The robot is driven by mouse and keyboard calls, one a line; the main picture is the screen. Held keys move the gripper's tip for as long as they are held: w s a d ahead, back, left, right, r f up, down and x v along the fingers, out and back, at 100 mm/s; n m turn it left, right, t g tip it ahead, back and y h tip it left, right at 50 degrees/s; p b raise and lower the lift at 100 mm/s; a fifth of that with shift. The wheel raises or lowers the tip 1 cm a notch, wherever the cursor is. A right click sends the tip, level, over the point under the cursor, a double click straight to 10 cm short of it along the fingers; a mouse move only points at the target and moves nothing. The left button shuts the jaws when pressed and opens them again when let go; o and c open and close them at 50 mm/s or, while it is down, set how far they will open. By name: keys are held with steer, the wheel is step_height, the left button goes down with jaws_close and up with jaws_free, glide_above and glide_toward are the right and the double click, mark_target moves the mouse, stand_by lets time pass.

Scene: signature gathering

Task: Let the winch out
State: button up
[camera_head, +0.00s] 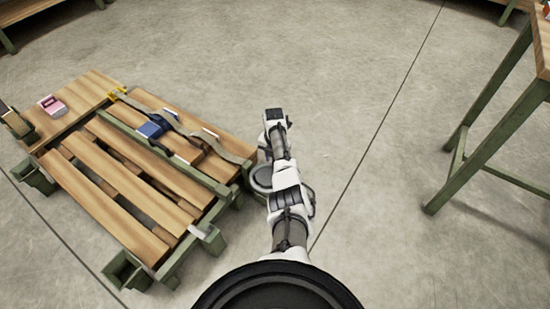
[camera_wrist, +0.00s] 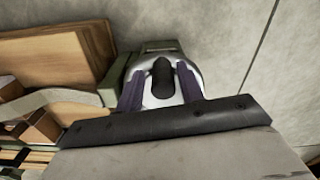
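A grey-brown strap (camera_head: 190,130) runs across the wooden pallet (camera_head: 130,180) and bends down over its right edge. It also shows at the left of the wrist view (camera_wrist: 65,98). I cannot make out the winch clearly; my arm covers the pallet's right edge in the head view. In the wrist view, my gripper (camera_wrist: 160,85) has two purple fingers set apart beside the pallet's edge. A black rounded part (camera_wrist: 162,75) shows between them, with pale gaps on both sides. I cannot tell whether it belongs to the winch. The gripper's lower side is hidden.
A blue object (camera_head: 152,127) lies by the strap and a pink object (camera_head: 52,105) at the pallet's far left. A green-legged table (camera_head: 490,105) stands at the right. The concrete floor (camera_head: 370,150) between is clear.

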steer(key=shift+o, duration=0.3)
steer(key=shift+d, duration=0.1)
steer(key=shift+r, duration=0.1)
steer(key=shift+r, duration=0.3)
step_height(320, 180, up, 13)
steer(key=p, duration=0.5)
